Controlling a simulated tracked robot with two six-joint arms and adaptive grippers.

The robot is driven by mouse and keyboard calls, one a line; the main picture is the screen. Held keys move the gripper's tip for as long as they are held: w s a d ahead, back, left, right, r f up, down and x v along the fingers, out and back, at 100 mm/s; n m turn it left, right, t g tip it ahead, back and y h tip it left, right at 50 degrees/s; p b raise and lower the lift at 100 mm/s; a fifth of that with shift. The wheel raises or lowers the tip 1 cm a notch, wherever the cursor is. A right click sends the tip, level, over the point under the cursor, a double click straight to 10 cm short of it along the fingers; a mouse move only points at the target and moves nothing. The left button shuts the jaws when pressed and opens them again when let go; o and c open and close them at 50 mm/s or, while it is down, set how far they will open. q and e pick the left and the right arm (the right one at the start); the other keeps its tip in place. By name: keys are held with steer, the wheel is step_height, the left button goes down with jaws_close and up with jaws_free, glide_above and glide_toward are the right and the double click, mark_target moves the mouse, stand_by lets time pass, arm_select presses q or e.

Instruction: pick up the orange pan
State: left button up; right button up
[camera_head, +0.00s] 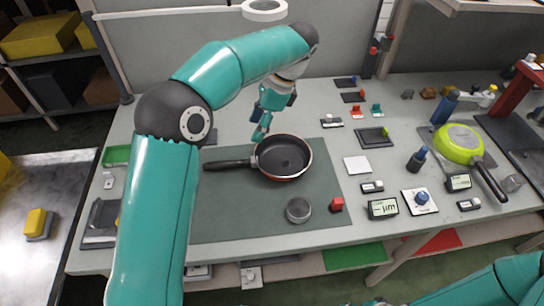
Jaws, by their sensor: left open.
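The orange pan (283,157) lies on the dark green mat (235,222) in the middle of the table. It has a dark inside, an orange-red outer rim and a black handle (228,165) pointing left. My left gripper (260,133) is open, pointing down, just behind the pan near where the handle joins it. It appears apart from the pan and holds nothing. My right arm (490,287) shows at the bottom right; its gripper is not clearly in view.
A lime-green pan (458,143) lies at the right, among several small devices. The mat left of the handle is clear.

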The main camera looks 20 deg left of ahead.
arm_select(q)
glide_toward(238, 161)
steer(key=x, duration=0.4)
steer(key=shift+s+d+f+b, duration=0.15)
steer(key=shift+s+f+b, duration=0.15)
steer(key=shift+s, duration=0.05)
steer(key=shift+a+p+x, duration=0.2)
steer(key=shift+p+x, duration=0.15)
steer(key=shift+x, duration=2.3)
steer(key=shift+w, duration=0.2)
jaws_close()
steer(key=shift+r, duration=0.1)
